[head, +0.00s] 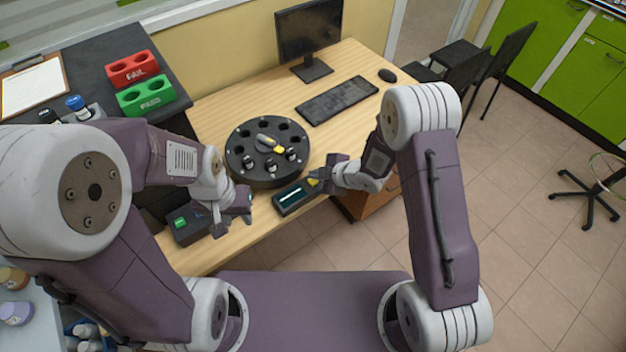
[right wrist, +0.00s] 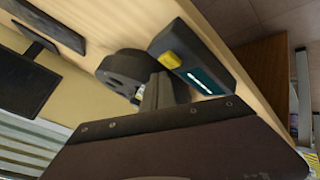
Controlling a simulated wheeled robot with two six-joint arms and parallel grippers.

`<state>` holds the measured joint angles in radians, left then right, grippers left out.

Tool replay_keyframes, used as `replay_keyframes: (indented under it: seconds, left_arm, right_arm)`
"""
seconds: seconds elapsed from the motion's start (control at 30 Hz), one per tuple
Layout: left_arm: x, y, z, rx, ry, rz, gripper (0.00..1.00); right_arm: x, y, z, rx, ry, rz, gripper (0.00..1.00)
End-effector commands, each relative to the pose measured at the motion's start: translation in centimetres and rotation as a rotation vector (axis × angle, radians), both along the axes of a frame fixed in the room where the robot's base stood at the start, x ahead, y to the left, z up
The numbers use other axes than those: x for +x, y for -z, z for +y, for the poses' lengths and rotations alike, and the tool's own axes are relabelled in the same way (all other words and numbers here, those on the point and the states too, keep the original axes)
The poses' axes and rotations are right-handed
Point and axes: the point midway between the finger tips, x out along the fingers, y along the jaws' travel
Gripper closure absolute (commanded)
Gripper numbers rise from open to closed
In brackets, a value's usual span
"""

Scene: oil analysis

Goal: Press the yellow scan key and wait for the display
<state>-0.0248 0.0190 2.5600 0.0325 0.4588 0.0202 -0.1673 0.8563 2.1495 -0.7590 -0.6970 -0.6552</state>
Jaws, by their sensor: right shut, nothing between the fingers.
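The dark handheld scanner (head: 291,199) lies near the front edge of the wooden desk, with a lit display bearing a pale line. Its yellow scan key (head: 313,181) is at the end by my right gripper (head: 320,176). The right wrist view also shows the yellow key (right wrist: 170,59) and the lit display (right wrist: 207,80). There my right gripper (right wrist: 160,92) is shut and empty, with its fingertips close to the scanner; contact with the key cannot be made out. My left gripper (head: 234,212) hangs left of the scanner; its fingers are unclear.
A round black carousel (head: 240,165) with several holes and some vials stands behind the scanner. A black device with a green screen (head: 187,228) is beside my left gripper. Keyboard (head: 337,100), monitor (head: 309,30), red rack (head: 132,69) and green rack (head: 146,97) are farther back.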

Motion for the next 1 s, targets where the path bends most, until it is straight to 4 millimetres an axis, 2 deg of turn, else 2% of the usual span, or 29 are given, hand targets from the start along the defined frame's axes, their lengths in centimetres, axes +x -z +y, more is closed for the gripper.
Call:
replay_keyframes:
  seconds: [0.4, 1.0]
  left_arm:
    - [0.0, 0.9, 0.0, 0.0, 0.0, 0.0, 0.64]
    - [0.0, 1.1, 0.0, 0.0, 0.0, 0.0, 0.64]
  right_arm:
    - [0.0, 0.9, 0.0, 0.0, 0.0, 0.0, 1.0]
    - [0.0, 1.2, 0.0, 0.0, 0.0, 0.0, 1.0]
